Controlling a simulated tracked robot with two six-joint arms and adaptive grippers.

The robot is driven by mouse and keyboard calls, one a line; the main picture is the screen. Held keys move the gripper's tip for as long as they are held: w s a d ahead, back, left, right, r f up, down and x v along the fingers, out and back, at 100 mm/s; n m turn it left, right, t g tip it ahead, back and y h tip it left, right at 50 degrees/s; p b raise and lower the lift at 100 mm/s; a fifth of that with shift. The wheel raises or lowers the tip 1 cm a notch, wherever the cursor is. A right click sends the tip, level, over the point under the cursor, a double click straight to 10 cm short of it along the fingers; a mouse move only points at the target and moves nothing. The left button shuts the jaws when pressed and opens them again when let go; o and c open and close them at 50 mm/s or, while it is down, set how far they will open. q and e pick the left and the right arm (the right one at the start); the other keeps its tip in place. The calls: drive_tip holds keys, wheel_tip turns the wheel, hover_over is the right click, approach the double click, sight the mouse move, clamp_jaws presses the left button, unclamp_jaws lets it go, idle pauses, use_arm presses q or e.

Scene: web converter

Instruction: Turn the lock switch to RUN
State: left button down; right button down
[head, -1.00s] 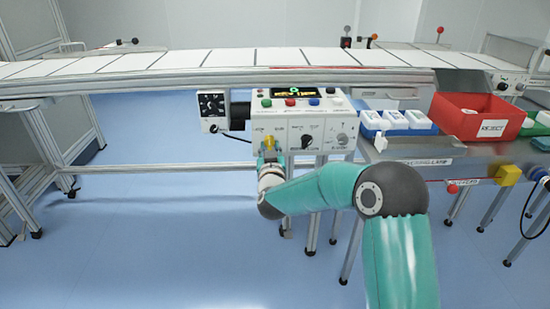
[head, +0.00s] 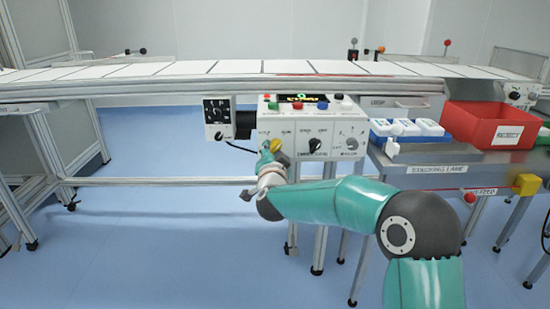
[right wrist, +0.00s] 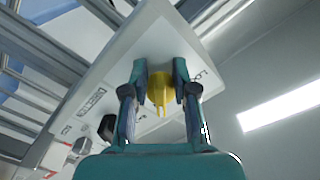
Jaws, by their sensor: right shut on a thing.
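The lock switch is a yellow knob (head: 276,146) at the lower left of the white control panel (head: 345,141). In the right wrist view the yellow knob (right wrist: 160,90) sits between the two fingers, its base against the panel face. My right gripper (head: 269,152) comes up to it from below and in front. In the right wrist view my right gripper (right wrist: 159,76) is shut on the knob, one finger on each side. The small lettering around the knob is too blurred to read surely. My left gripper is not in view.
A black selector knob (head: 315,145) and a grey switch (head: 351,143) are right of the yellow knob. Coloured buttons and a lit display (head: 303,98) are above. A black dial box (head: 218,115) is at left. A red bin (head: 490,123) stands at right. The conveyor runs behind.

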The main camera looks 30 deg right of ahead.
drive_tip(key=shift+s+d+r+m, duration=0.15)
drive_tip(key=shift+d+r+m, duration=0.15)
drive_tip(key=shift+m, duration=0.2)
drive_tip(key=c, duration=0.9)
unclamp_jaws()
drive_tip(key=shift+s, duration=0.15)
drive_tip(key=shift+o, duration=0.2)
drive_tip(key=shift+f, duration=0.1)
drive_tip(key=shift+a, duration=0.1)
drive_tip(key=shift+a, duration=0.1)
drive_tip(key=shift+s+a, duration=0.2)
drive_tip(key=v, duration=1.1)
drive_tip(key=shift+s+f, duration=0.1)
